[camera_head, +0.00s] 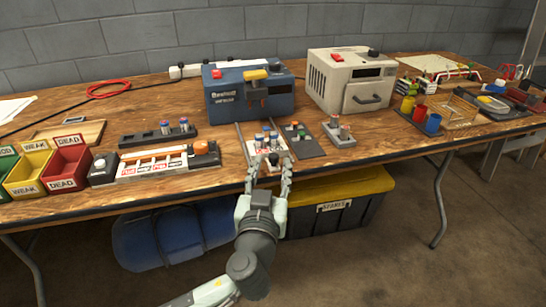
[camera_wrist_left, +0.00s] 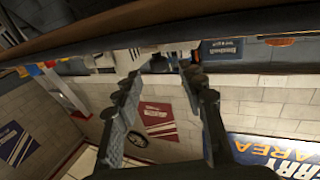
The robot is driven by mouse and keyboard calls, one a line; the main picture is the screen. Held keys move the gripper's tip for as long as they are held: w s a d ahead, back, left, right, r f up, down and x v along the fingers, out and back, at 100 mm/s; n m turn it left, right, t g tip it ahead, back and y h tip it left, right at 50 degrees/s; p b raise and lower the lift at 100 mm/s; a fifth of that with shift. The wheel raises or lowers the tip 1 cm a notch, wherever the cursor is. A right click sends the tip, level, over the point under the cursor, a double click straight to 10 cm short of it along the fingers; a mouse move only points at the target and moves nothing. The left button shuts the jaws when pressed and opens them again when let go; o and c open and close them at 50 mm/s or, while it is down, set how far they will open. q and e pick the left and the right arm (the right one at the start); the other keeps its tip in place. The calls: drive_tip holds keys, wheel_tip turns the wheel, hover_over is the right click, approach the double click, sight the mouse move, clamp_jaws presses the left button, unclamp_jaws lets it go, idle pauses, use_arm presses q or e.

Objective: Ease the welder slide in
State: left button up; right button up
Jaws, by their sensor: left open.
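The blue welder (camera_head: 222,98) stands at the back middle of the table, with a yellow-handled part on its front. Its pale slide (camera_head: 281,153) is out in front of it, beside a thin rail, and carries several small cells. A dark knob (camera_head: 274,158) sits at the slide's near end. My left gripper (camera_head: 270,167) is open at the table's front edge, with one finger on each side of the knob; contact cannot be told. In the left wrist view the open fingers (camera_wrist_left: 162,82) frame a pale part and a dark part. My right gripper is not in view.
A beige machine (camera_head: 322,84) stands right of the welder. A dark tray (camera_head: 302,140) and a grey cell holder (camera_head: 339,132) lie right of the slide. A tester (camera_head: 150,165) and coloured bins (camera_head: 68,166) are at left. Bare wood lies left of the slide.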

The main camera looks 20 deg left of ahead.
sight(269, 152)
use_arm(q)
drive_tip(key=shift+w+a, duration=0.15)
drive_tip(key=shift+w, duration=0.75)
drive_tip(key=shift+w+a, duration=0.1)
drive_tip(key=shift+w, duration=0.4)
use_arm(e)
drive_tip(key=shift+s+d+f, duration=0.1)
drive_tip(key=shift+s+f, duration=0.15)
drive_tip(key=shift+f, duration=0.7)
use_arm(q)
clamp_jaws()
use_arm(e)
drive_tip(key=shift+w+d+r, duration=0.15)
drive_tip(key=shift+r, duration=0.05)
